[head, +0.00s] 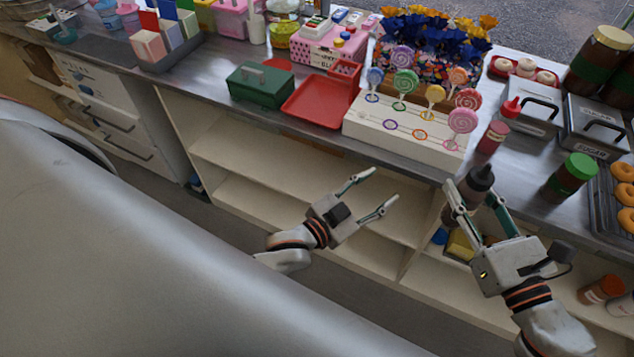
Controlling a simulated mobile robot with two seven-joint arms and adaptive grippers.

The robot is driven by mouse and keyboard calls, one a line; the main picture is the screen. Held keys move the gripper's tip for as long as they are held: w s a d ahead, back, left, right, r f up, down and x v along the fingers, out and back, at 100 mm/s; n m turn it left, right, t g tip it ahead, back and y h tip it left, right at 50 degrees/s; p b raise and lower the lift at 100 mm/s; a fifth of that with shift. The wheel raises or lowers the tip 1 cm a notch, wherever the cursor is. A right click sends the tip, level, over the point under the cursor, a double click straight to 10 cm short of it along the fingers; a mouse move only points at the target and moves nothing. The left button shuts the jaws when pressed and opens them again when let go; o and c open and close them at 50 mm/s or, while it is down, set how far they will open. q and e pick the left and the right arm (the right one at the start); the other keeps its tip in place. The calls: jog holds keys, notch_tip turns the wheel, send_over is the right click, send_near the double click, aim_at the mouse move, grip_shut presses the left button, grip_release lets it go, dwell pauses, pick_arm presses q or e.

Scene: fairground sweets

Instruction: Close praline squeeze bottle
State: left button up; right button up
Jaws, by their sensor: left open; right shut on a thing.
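The praline squeeze bottle (478,182), a dark brown bottle with a dark top, is between the fingers of my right gripper (471,192). The gripper is shut on it, at the front edge of the counter. The fingers hide part of its body, and I cannot tell whether its top is open or closed. My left gripper (378,190) is open and empty, in front of the shelves and to the left of the bottle, apart from it.
A red squeeze bottle (497,127) and a green-lidded jar (570,177) stand on the counter near the held bottle. A white lollipop stand (375,133), red tray (315,103) and green box (260,86) line the counter. Open shelves (260,165) lie below.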

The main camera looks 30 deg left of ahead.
pick_arm(q)
jog(key=s+a+f+n+g+y, duration=0.1)
jog(key=s+a+f+g, duration=0.1)
jog(key=s+a+f, duration=0.3)
jog(key=s+a+f+n+g+y, duration=0.2)
jog(key=s+a+f, duration=0.3)
jog(key=s+f, duration=0.5)
jog(key=shift+f+g+y, duration=0.3)
jog(key=shift+f+g, duration=0.15)
jog(key=shift+g, duration=0.05)
